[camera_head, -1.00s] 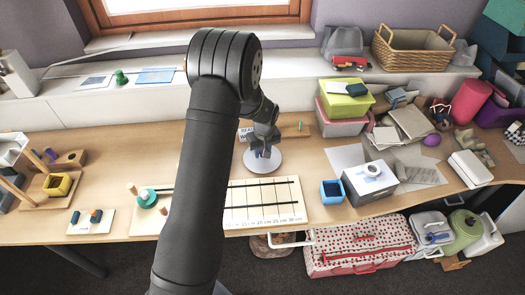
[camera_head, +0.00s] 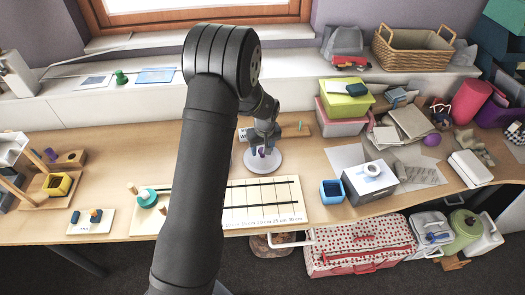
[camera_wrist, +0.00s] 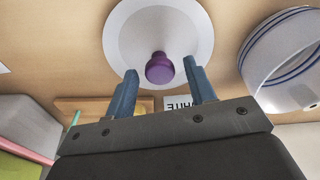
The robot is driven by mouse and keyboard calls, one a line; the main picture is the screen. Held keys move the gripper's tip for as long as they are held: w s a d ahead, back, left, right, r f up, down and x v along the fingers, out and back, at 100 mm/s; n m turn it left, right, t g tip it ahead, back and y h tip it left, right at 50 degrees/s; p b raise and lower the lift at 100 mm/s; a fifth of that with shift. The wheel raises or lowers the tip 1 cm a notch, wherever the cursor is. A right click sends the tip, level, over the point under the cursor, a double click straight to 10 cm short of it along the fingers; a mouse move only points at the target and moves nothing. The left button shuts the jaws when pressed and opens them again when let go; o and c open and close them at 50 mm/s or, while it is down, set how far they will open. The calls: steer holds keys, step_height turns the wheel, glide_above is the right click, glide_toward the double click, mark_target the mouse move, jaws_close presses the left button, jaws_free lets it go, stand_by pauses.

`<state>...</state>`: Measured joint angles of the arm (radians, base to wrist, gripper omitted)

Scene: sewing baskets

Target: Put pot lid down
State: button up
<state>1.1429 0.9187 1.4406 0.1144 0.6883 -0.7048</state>
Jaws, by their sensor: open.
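The pot lid, a pale round disc (camera_head: 263,168) with a purple knob (camera_head: 262,153), lies flat on the table, knob up. In the wrist view the lid (camera_wrist: 125,35) is at the top centre, and its knob (camera_wrist: 160,68) shows between and beyond my blue fingertips. My gripper (camera_head: 262,146) is just above the lid. It is open, with a clear gap on each side of the knob in the wrist view (camera_wrist: 160,72). A white pot with blue stripes (camera_wrist: 262,62) stands beside the lid in the wrist view; my arm hides it in the head view.
A wooden board with a label reading WHITE (camera_wrist: 178,103) lies near the lid. A ruled board (camera_head: 265,200) lies in front of it. A blue open box (camera_head: 332,192) and a grey box (camera_head: 370,185) stand to the right. Stacked boxes (camera_head: 342,115) stand behind these.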

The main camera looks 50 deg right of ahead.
step_height(320, 180, up, 10)
steer(key=s, duration=0.1)
steer(key=shift+a, duration=0.3)
steer(key=f, duration=0.8)
steer(key=w+f, duration=0.1)
steer(key=f, duration=0.3)
steer(key=shift+d, duration=0.3)
steer(key=shift+w+d+r, duration=0.1)
steer(key=shift+d+r, duration=0.05)
steer(key=shift+r, duration=1.4)
